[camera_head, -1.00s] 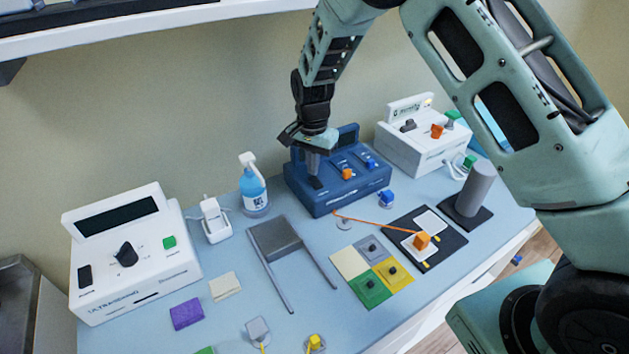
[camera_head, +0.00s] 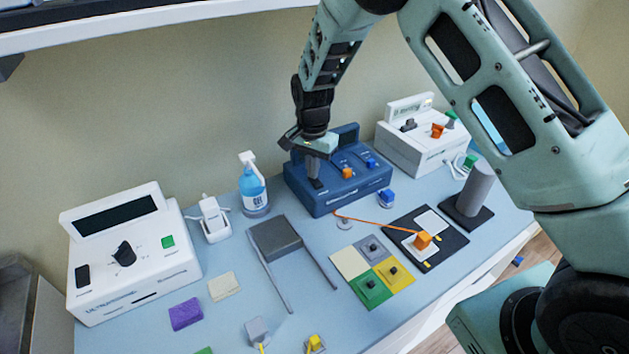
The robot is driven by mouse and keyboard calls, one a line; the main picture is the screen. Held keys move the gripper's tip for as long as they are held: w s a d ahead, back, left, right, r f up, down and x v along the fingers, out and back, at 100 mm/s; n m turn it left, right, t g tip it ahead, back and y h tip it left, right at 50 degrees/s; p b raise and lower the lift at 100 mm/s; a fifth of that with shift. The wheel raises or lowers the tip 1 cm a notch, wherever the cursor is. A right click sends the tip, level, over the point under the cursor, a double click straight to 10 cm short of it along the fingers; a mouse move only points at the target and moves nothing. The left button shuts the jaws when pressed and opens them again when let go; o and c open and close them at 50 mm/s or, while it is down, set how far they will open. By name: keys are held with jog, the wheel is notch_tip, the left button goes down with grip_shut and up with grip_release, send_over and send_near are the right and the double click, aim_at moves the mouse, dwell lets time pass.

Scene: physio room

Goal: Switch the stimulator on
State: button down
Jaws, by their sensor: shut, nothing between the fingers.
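A blue box-shaped unit (camera_head: 330,199), which I take to be the stimulator, stands against the wall at the back of the table. Its sloped face carries a black switch (camera_head: 316,184) at the left, plus an orange plug (camera_head: 347,173) and a blue one (camera_head: 371,163). An orange lead runs nearby on the table. My gripper (camera_head: 314,174) points down over the left of this face, shut and empty. Its tips are at or just above the black switch; I cannot tell whether they touch. The switch is partly hidden, and its on or off position cannot be read.
A white ultrasound unit (camera_head: 150,277) stands at left, and another white unit (camera_head: 425,150) at right behind. A spray bottle (camera_head: 253,190) stands close left of the blue unit. A grey cylinder (camera_head: 474,187) is at right. A shelf (camera_head: 150,25) overhangs above.

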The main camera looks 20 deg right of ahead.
jog(key=shift+f, duration=0.2)
jog(key=shift+r, duration=0.15)
jog(key=shift+r+p, duration=2.65)
jog(key=shift+r, duration=0.8)
jog(key=s+a+r+n+y+b, duration=0.1)
jog(key=s+a+r+n, duration=0.25)
jog(key=s, duration=0.45)
jog(key=s+a+r+n+b, duration=0.1)
jog(key=s+a+r+n, duration=0.25)
jog(key=s, duration=0.55)
jog(key=s+a+r+n+y+b, duration=0.1)
jog(key=s+a+r+n+b, duration=0.15)
jog(key=s+n, duration=0.4)
jog(key=s+d+n+h, duration=0.1)
jog(key=s+n, duration=0.3)
jog(key=s, duration=0.8)
jog(key=shift+s+d+r, duration=0.2)
jog(key=shift+s+d, duration=0.2)
jog(key=shift+d, duration=0.3)
